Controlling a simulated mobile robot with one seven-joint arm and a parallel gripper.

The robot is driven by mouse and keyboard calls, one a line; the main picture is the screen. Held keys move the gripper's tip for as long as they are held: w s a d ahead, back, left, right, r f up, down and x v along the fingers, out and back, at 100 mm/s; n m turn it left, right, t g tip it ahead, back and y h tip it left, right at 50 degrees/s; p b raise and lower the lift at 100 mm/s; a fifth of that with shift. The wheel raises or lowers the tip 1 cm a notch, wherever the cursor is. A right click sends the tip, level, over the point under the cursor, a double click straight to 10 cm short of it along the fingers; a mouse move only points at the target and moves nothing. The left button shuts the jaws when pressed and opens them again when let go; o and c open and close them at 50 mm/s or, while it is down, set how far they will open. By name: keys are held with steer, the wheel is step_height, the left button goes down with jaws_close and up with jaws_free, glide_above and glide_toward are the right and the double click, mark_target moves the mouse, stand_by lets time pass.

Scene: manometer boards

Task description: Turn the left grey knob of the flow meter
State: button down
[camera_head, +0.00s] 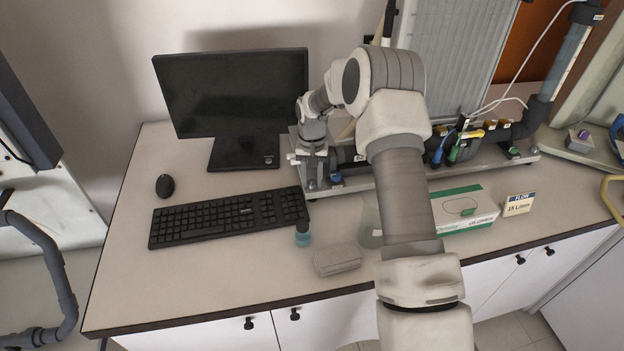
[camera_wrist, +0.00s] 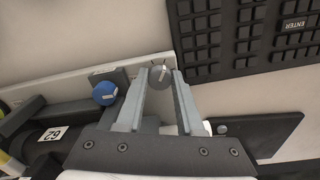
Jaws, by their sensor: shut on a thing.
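The flow meter (camera_head: 480,164) is a long grey board with black pipes, standing at the back of the counter. The grey knob (camera_wrist: 159,80), round with a white pointer line, is at its left end. My gripper (camera_wrist: 160,74) is shut on this knob, one finger on each side, as the wrist view shows. A blue knob (camera_wrist: 104,94) sits beside it, outside the fingers; it also shows small in the head view (camera_head: 336,179). In the head view my gripper (camera_head: 307,180) reaches down at the board's left end, and the grey knob is hard to make out there.
A keyboard (camera_head: 230,216) lies just left of the board, below a monitor (camera_head: 232,95). A small bottle (camera_head: 303,234), a grey case (camera_head: 338,260) and a green-white box (camera_head: 465,210) stand in front. The counter's front left is clear.

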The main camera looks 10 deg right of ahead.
mark_target(311, 182)
steer(key=m+b, duration=0.3)
steer(key=m, duration=0.1)
steer(key=shift+w, duration=0.1)
steer(key=shift+a+m+b, duration=0.1)
steer(key=shift+m+b, duration=0.6)
steer(key=shift+m, duration=1.5)
steer(key=shift+r, duration=0.1)
steer(key=c, duration=0.5)
jaws_free()
steer(key=shift+c, duration=0.2)
step_height(311, 182, up, 17)
steer(key=shift+r, duration=0.2)
